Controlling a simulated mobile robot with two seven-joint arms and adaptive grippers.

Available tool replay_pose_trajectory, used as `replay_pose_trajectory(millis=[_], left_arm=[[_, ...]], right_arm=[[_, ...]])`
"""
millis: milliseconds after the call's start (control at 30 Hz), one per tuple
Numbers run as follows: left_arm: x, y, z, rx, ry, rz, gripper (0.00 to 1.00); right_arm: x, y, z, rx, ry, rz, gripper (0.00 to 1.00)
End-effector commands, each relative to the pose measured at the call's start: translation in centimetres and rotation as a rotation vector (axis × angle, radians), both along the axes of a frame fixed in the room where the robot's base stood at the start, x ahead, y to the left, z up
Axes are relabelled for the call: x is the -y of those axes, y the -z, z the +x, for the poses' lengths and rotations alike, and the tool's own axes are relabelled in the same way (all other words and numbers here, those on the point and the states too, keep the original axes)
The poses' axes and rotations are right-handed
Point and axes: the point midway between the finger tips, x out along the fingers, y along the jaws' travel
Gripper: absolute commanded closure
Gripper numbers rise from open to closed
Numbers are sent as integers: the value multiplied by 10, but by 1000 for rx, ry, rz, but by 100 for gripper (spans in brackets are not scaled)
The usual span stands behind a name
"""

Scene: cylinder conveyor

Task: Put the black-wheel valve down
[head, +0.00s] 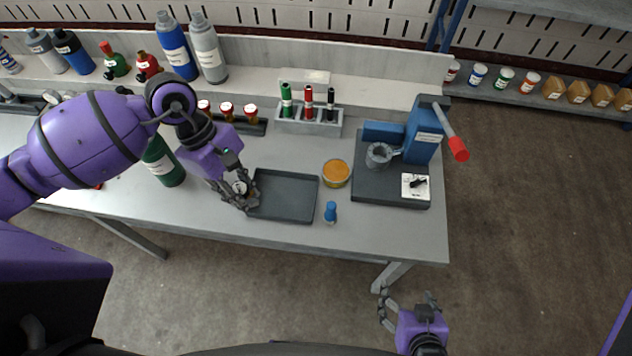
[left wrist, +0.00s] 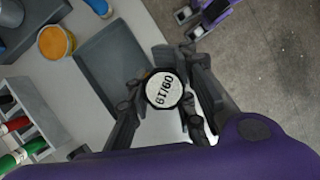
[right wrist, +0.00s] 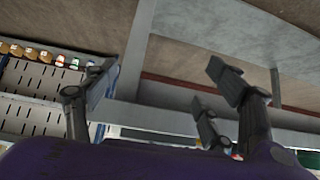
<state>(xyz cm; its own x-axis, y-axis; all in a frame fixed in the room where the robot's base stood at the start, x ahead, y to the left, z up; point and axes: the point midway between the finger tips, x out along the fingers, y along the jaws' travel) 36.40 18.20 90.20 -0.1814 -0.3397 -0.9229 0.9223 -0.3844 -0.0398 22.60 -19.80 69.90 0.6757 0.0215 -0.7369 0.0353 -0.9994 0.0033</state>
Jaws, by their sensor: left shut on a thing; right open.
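My left gripper (head: 236,194) is shut on a small round thing, which I take to be the black-wheel valve (left wrist: 164,90). In the left wrist view it shows a white, printed round face with a dark rim between the fingers. Its lower part is hidden. In the head view the gripper is at the left edge of the dark grey tray (head: 285,196); whether the valve touches the table or tray I cannot tell. The tray looks empty and also shows in the left wrist view (left wrist: 105,62). My right gripper (head: 410,306) is open and empty, off the table's front edge.
An orange-topped tin (head: 336,173) and a small blue object (head: 330,212) stand right of the tray. A dark base (head: 372,194) with a blue, red-handled device is further right. A green bottle (head: 163,163) stands left of my left gripper. A marker rack (head: 310,120) is behind.

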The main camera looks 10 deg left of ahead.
Motion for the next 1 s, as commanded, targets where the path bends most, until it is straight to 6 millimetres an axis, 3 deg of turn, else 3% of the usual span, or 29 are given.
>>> replay_pose_trajectory(millis=[100, 200, 333, 500, 633, 833, 933, 1000], left_arm=[[-21, -4, -5, -16, -352, 5, 100], [-36, -12, -5, -23, -599, 4, 100], [-51, -21, -5, -30, -821, 0, 100], [-57, -27, -2, -35, -952, -6, 100], [-41, -21, 10, -33, -969, -14, 100], [2, -2, 38, -32, -967, -16, 100], [22, 10, 51, -34, -966, -12, 100], [30, 28, 55, -38, -967, -9, 100]], right_arm=[[0, 4, -4, -7, 3, 1, 23], [-1, 5, -5, -9, 7, 3, 23], [-2, 5, -6, -9, 12, 5, 23], [0, 3, -5, -4, 14, 3, 23], [1, 1, -3, 1, 12, 0, 23], [3, -6, 2, 11, 5, -2, 23], [3, -7, 2, 10, -1, -3, 23], [2, -5, -1, 3, -3, -3, 23]])
